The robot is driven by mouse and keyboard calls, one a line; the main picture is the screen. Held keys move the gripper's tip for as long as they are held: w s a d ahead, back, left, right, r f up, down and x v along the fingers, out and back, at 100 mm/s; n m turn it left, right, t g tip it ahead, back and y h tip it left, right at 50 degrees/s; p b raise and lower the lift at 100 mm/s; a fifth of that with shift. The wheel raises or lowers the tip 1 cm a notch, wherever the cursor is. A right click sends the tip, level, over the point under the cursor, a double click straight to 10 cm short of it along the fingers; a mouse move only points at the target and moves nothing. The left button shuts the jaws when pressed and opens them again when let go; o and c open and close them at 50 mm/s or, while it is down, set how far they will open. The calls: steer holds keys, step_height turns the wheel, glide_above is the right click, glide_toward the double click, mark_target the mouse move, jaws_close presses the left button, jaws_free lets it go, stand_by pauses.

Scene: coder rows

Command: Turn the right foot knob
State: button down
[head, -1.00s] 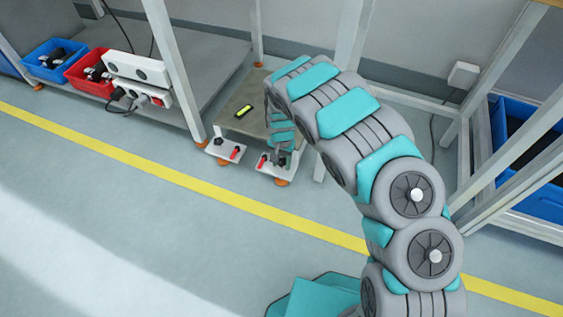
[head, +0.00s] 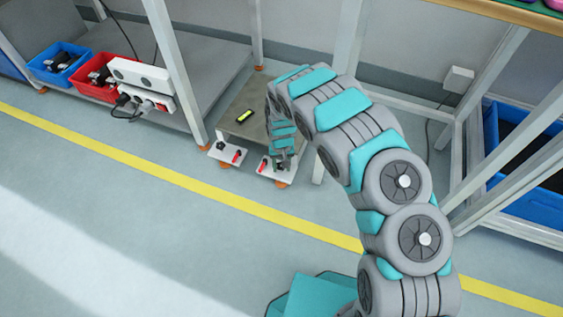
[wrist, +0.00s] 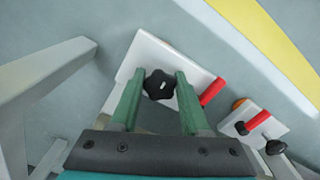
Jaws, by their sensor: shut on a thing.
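The right foot (head: 266,173) is a white plate with a red lever at the lower right of the low stand (head: 245,124) in the head view. It also shows in the wrist view (wrist: 146,52). Its black star-shaped knob (wrist: 159,85) sits between the two green fingers of my gripper (wrist: 160,75). My gripper is shut on the knob from both sides. In the head view my gripper (head: 281,162) is small and hides most of this knob. The left foot (head: 226,154), with its own black knob and red lever, stands apart from my gripper.
Red (head: 98,78) and blue (head: 58,62) bins and a power strip (head: 145,92) are at the left. The floor in front is clear.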

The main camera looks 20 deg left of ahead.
steer(key=shift+c, duration=2)
jaws_free()
steer(key=shift+r, duration=0.1)
step_height(320, 180, up, 8)
steer(key=shift+f, duration=0.15)
